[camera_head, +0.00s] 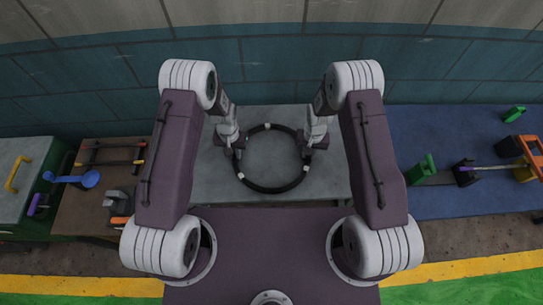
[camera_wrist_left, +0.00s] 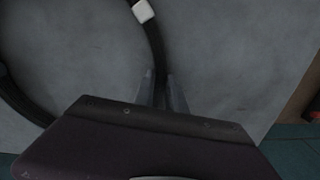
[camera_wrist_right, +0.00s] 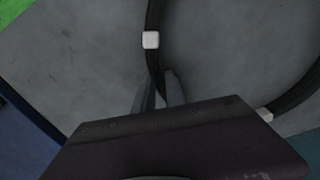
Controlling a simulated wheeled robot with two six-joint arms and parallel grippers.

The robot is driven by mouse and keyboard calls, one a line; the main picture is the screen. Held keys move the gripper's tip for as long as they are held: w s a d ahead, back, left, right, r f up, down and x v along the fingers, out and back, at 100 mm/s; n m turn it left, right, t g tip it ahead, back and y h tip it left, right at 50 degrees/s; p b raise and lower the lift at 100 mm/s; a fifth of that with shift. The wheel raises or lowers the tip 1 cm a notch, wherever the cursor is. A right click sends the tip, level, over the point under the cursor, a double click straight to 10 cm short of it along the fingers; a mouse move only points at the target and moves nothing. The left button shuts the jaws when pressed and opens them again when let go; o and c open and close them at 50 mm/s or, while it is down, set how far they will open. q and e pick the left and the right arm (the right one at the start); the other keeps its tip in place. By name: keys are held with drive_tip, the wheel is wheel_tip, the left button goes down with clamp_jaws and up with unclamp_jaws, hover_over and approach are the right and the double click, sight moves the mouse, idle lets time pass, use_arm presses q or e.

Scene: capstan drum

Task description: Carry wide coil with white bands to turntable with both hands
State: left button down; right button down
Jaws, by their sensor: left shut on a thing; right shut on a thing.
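The wide coil (camera_head: 268,189) is a black ring with several white bands. In the head view it lies over the grey surface in the middle; I cannot tell if it is resting or slightly raised. My left gripper (camera_head: 239,147) is shut on its left side and my right gripper (camera_head: 306,146) on its right side. In the left wrist view the coil (camera_wrist_left: 154,38) runs between the fingers (camera_wrist_left: 162,92), with a white band just beyond. In the right wrist view the coil (camera_wrist_right: 153,64) passes between the fingers (camera_wrist_right: 159,92), also near a white band. No turntable can be made out.
The grey table (camera_head: 212,185) is otherwise bare. A blue-topped table (camera_head: 400,130) at the right holds green, black and orange tools. A brown bench (camera_head: 85,205) at the left holds tools, beside a grey-topped cabinet (camera_head: 22,160). A tiled wall stands behind.

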use_arm(q)
drive_tip(key=shift+r, duration=0.15)
use_arm(e)
drive_tip(key=shift+r, duration=0.15)
